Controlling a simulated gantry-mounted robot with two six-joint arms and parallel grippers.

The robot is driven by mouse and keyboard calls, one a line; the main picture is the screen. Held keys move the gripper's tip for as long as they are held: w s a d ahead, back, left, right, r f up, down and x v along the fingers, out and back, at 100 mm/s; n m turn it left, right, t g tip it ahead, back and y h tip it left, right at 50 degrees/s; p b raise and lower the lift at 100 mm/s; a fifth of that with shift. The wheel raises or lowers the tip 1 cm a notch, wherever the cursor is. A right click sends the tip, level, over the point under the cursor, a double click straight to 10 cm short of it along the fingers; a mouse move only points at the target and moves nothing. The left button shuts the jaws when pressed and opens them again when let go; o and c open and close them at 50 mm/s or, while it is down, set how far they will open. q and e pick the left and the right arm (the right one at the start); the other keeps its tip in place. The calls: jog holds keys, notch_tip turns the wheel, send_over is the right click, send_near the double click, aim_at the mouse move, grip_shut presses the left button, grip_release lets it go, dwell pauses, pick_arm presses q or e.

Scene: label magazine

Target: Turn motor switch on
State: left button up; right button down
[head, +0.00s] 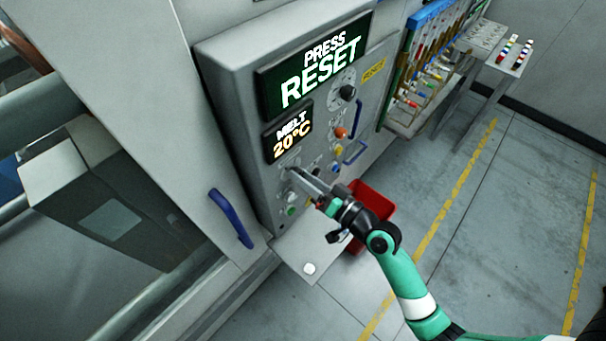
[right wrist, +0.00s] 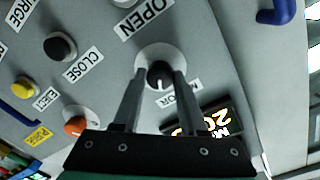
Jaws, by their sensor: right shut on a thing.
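The motor switch is a black rotary knob (right wrist: 160,75) on a pale round plate, with a partly hidden "MOTOR" label (right wrist: 181,97) beside it in the right wrist view. My right gripper (right wrist: 160,78) has its two fingers on either side of this knob and is shut on it. In the head view my right gripper (head: 293,174) reaches the lower left of the grey control panel (head: 232,92), and its fingers hide most of the knob. The large display (head: 321,66) reads "PRESS RESET". My left gripper is not in view.
A smaller display (head: 288,133) reads "MELT 20°C". Other panel controls include an orange knob (head: 341,132), a black knob (head: 348,92) and blue handles (head: 355,152). A red bin (head: 376,196) stands below right. A small shelf (head: 296,250) juts out under the panel.

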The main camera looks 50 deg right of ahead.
jog(key=shift+m, duration=0.4)
jog(key=shift+c, duration=2.2)
grip_release()
jog(key=s+b, duration=0.3)
jog(key=s, duration=0.8)
jog(key=shift+s+r, duration=0.2)
jog(key=shift+s, duration=0.1)
